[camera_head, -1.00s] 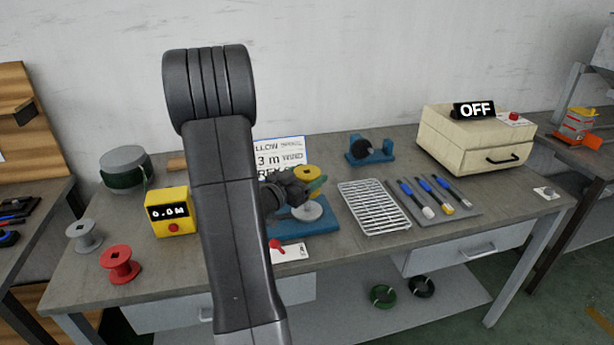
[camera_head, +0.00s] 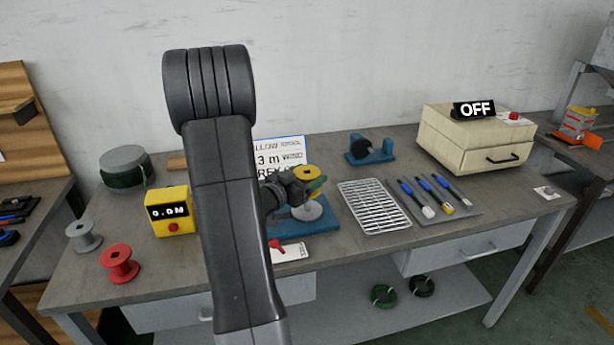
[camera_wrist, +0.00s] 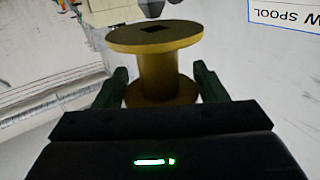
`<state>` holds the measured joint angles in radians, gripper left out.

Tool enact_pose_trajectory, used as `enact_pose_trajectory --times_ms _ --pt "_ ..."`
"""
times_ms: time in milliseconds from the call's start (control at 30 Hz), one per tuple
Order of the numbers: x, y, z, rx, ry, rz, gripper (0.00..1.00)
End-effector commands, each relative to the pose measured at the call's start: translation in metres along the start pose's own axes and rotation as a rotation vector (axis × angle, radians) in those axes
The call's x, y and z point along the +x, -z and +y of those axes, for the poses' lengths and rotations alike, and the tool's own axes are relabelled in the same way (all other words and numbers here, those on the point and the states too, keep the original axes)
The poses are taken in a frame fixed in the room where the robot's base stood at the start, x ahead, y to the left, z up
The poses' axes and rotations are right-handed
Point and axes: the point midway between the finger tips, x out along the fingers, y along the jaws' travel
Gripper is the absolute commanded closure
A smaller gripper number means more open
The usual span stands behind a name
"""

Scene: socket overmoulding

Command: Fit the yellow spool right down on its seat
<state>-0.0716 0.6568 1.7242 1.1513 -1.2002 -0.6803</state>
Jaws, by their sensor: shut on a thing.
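The yellow spool (camera_head: 306,172) is held upright in my gripper (camera_head: 312,187), above the blue winder base (camera_head: 292,228). In the wrist view the spool (camera_wrist: 156,72) stands between the two green fingers of my gripper (camera_wrist: 160,88), with a square hole in its top flange. A grey disc (camera_head: 308,211) on the blue base lies just below the spool. My gripper partly hides the gap there, so I cannot tell whether the spool touches the seat.
A wire rack (camera_head: 374,206) and a tray of blue-handled tools (camera_head: 436,198) lie to the right. A yellow meter (camera_head: 171,212), a red spool (camera_head: 119,265) and a grey spool (camera_head: 83,237) stand to the left. A sign (camera_head: 283,155) stands behind.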

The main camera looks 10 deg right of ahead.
Motion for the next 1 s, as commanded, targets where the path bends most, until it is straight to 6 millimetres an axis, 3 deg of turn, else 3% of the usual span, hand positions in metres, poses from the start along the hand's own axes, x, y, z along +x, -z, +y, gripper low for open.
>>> enact_pose_trajectory --times_ms 933,967,1000 --pt "0.0 -0.025 0.0 0.0 0.0 0.0 0.57" --pt "0.0 -0.024 0.0 0.0 0.0 0.0 0.31" --pt "0.0 -0.024 0.0 0.0 0.0 0.0 0.23"
